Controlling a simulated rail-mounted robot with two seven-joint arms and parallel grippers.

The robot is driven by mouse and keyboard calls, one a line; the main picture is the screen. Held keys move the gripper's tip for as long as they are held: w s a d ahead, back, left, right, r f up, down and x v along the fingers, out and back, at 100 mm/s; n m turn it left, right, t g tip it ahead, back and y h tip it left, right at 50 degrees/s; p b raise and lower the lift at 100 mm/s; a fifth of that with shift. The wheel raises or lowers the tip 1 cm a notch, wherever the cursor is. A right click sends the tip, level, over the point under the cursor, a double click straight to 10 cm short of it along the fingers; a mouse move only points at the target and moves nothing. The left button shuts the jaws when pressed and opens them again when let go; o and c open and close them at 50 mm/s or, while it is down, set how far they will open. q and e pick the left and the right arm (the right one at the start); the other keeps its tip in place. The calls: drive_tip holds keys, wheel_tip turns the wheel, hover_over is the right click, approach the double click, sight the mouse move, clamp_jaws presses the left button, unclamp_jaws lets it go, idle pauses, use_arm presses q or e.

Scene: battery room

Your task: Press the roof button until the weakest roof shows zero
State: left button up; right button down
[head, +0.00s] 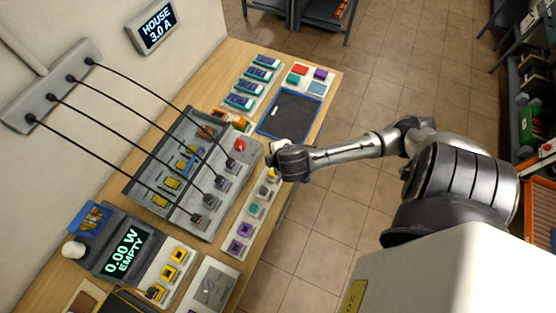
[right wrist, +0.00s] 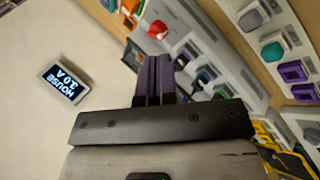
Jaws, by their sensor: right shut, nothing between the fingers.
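A light strip (head: 237,228) along the bench's front edge carries several buttons: a grey button (head: 264,190), a teal button (head: 254,209) and purple buttons (head: 245,229). I cannot tell which is the roof button. The meter (head: 122,249) reads 0.00 W EMPTY, and the wall display (head: 155,27) reads HOUSE 3.0 A. My right gripper (head: 283,162) is over the upper end of the strip, its fingertips hidden in the head view. In the right wrist view its dark fingers (right wrist: 153,70) are shut and empty, and the teal button (right wrist: 272,50) shows to their right. My left gripper is not in view.
A grey panel (head: 160,206) with a red knob (head: 239,145) and black cables from a wall box (head: 55,85) lies beside the strip. A dark blue-edged tray (head: 291,114) and several blue-green modules (head: 250,84) are farther along.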

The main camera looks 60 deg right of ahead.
drive_tip(key=w+d+f+n+t+b, duration=0.1)
drive_tip(key=d+f+n, duration=0.25)
drive_tip(key=d, duration=0.35)
drive_tip(key=w+d+f+n+t, duration=0.1)
drive_tip(key=d+f+n, duration=0.2)
drive_tip(key=d+n, duration=0.3)
drive_tip(key=a+f+n+y, duration=0.1)
drive_tip(key=n+y, duration=0.1)
drive_tip(key=n, duration=0.1)
drive_tip(key=w+a+f+n+y, duration=0.1)
drive_tip(key=n+y, duration=0.1)
drive_tip(key=n, duration=0.2)
drive_tip(key=a+f+n+t+y, duration=0.1)
drive_tip(key=a+n+y, duration=0.1)
drive_tip(key=n, duration=0.1)
drive_tip(key=shift+w+a+f, duration=0.1)
drive_tip(key=shift+w+f, duration=0.1)
drive_tip(key=shift+f, duration=0.15)
drive_tip(key=shift+f, duration=0.1)
